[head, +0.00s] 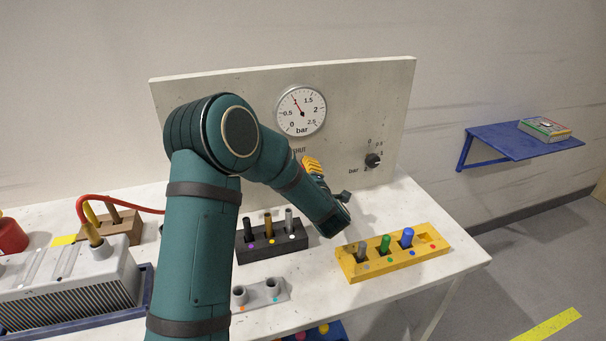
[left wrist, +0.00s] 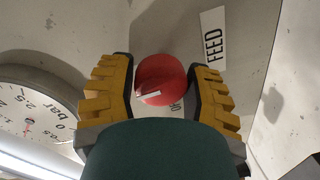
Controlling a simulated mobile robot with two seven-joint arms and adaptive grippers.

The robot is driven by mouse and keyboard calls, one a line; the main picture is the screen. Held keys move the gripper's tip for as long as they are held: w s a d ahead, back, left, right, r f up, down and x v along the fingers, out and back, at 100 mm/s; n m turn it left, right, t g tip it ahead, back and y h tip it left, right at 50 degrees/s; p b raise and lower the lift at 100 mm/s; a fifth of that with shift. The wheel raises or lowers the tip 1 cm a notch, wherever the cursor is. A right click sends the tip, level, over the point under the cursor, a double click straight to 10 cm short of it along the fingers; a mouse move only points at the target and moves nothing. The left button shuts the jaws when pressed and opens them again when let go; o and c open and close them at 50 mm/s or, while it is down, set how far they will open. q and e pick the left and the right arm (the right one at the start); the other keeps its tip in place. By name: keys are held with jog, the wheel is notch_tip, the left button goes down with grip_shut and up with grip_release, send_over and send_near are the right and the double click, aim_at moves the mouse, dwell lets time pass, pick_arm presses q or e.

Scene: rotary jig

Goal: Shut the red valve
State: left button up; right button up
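The red valve (left wrist: 160,80) is a round red knob with a white pointer mark, seen in the left wrist view on the pale panel near a FEED label (left wrist: 213,38). Lettering beside the knob is partly hidden. My left gripper (left wrist: 160,75) has its yellow fingers apart, one on each side of the knob, with narrow gaps showing; I cannot tell if either touches. In the head view my left gripper (head: 312,166) is at the panel, and my arm hides the valve. My right gripper is not in view.
The upright panel (head: 220,95) carries a pressure gauge (head: 301,111) near 1 bar and a black dial (head: 373,160). On the bench stand a dark peg block (head: 272,250), a yellow peg block (head: 395,260) and a grey finned unit (head: 65,285). A blue shelf (head: 510,143) is at right.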

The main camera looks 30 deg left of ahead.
pick_arm(q)
jog(key=o, duration=0.3)
jog(key=v, duration=1.2)
dwell(0.3)
